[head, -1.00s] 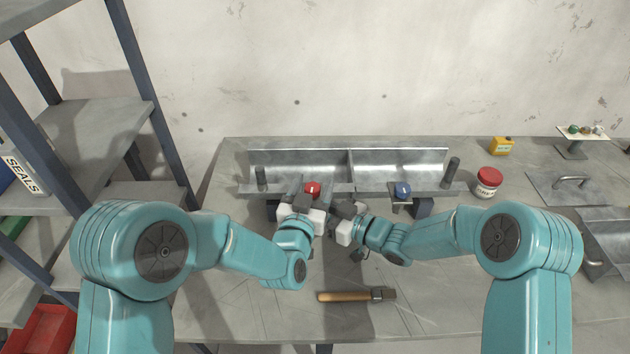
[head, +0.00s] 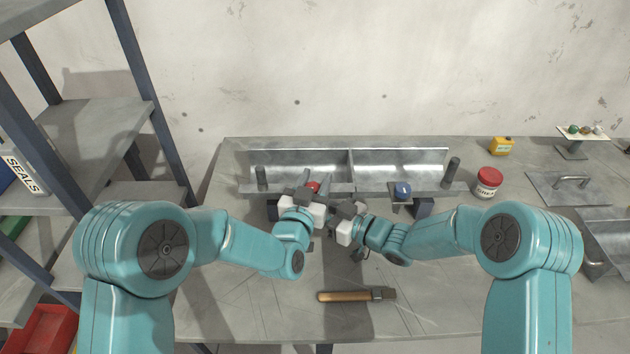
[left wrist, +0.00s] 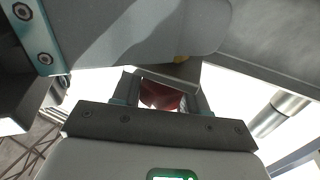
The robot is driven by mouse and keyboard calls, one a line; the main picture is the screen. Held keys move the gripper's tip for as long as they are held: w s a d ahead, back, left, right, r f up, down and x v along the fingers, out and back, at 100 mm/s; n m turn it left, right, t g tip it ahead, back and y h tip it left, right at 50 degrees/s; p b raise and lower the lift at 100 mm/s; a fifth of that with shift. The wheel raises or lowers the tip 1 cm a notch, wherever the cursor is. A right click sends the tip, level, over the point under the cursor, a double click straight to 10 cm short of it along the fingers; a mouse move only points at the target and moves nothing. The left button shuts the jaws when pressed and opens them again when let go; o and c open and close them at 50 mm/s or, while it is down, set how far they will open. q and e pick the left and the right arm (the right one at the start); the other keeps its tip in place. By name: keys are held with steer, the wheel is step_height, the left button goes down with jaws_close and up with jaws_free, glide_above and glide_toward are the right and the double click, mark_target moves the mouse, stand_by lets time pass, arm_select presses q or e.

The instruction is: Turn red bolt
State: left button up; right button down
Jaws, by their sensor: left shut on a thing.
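The red bolt (head: 313,187) sits at the front of the metal trough, left of its middle. My left gripper (head: 316,184) has its fingers on either side of the bolt's head and is shut on it. In the left wrist view the red bolt (left wrist: 162,97) shows between the two fingers, partly hidden by them. My right gripper (head: 345,212) is just right of the left one, in front of the trough and apart from the bolt. Its fingers are too small and dark to tell open from shut.
The trough (head: 400,165) lies along the back of the bench, with a blue bolt (head: 403,189) at its front right. A red-lidded jar (head: 488,182) stands right of it. A shelf (head: 95,125) stands at left.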

arm_select(q)
steer(key=m+g+h, duration=0.1)
steer(key=m+h, duration=0.1)
steer(key=m+g+h, duration=0.1)
steer(key=g+h, duration=0.1)
steer(key=h, duration=0.1)
steer(key=m+g+h, duration=0.1)
steer(key=m+h, duration=0.1)
steer(key=shift+s+d+r+m+g, duration=0.15)
steer(key=shift+d+m+g, duration=0.15)
steer(key=shift+d, duration=0.05)
steer(key=m+g+h, duration=0.2)
steer(key=g, duration=0.1)
steer(key=m+g+h, duration=0.2)
steer(key=shift+s+d, duration=0.25)
steer(key=shift+d, duration=0.05)
steer(key=shift+s+m+g+h, duration=0.2)
steer(key=shift+m+g+h, duration=0.2)
steer(key=shift+m+g, duration=0.9)
steer(key=shift+g, duration=0.5)
steer(key=o, duration=1)
steer(key=shift+s, duration=0.1)
steer(key=shift+c, duration=0.2)
step_height(320, 180, up, 10)
